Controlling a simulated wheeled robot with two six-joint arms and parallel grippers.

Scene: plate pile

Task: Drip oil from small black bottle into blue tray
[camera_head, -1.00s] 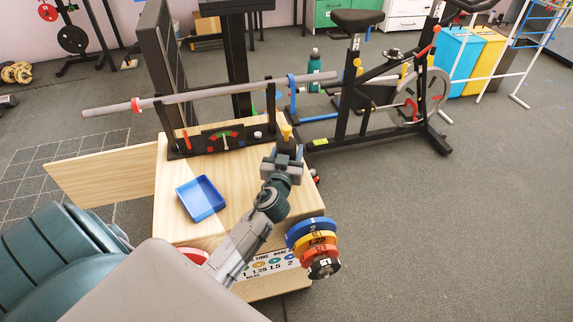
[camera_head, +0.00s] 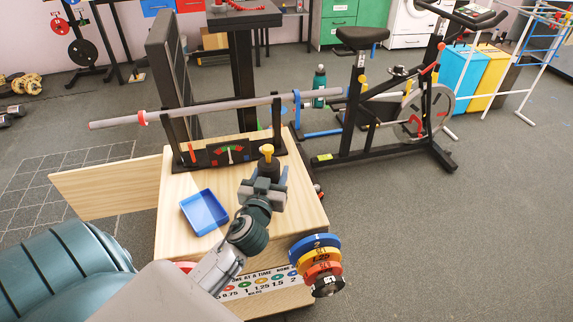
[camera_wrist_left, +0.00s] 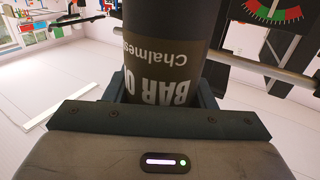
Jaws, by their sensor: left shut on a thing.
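A small black bottle (camera_head: 267,167) with a yellow tip is in the jaws of my left gripper (camera_head: 265,181). It looks roughly upright, tip up, above the right part of the wooden table top. In the left wrist view the dark bottle (camera_wrist_left: 168,50) stands between the jaws (camera_wrist_left: 165,95), its label reading "BAR O..." upside down. The blue tray (camera_head: 204,213) lies on the table, left of the gripper and apart from it. It looks empty. My right gripper is not in view.
A rack with a dial (camera_head: 231,154) and a long grey bar (camera_head: 215,105) stands along the table's back edge. Coloured weight plates (camera_head: 318,262) hang at the front right. The wooden table top (camera_head: 175,178) is bare around the tray.

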